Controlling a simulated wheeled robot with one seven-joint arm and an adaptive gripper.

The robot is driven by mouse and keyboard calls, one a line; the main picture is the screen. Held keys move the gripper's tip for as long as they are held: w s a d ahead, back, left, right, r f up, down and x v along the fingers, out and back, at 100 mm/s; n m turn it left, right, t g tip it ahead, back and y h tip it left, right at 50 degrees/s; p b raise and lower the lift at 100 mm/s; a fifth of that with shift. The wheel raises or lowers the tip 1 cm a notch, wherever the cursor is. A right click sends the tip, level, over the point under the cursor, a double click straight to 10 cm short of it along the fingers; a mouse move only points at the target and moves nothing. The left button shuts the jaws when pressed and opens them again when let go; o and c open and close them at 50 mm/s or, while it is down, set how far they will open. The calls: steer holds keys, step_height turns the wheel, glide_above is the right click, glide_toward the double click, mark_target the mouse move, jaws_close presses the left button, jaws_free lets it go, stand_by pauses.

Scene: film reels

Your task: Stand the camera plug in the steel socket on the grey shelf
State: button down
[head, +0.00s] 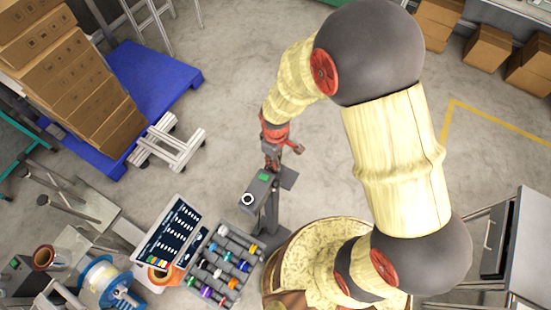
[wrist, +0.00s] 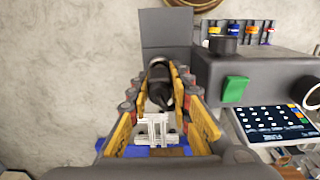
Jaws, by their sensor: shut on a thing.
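My gripper (wrist: 160,82) is shut on a dark, rounded piece, the camera plug (wrist: 159,90), held between its yellow-padded fingers in the wrist view. In the head view my gripper (head: 272,158) points down just above the grey post. A flat grey plate, which looks like the grey shelf (wrist: 165,28), lies just beyond the fingertips in the wrist view. The grey shelf also shows in the head view (head: 289,178), right beside my gripper. The plug's lower end is also unclear.
Right of the fingers stands a grey box with a green button (wrist: 235,90) and a dark knob (wrist: 223,45).

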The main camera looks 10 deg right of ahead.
steer(key=shift+f+b, duration=0.55)
steer(key=shift+f, duration=0.35)
steer(key=c, duration=1.7)
jaws_free()
steer(key=shift+o, duration=0.8)
steer(key=shift+r, duration=0.15)
step_height(320, 180, up, 12)
steer(key=shift+f, duration=0.1)
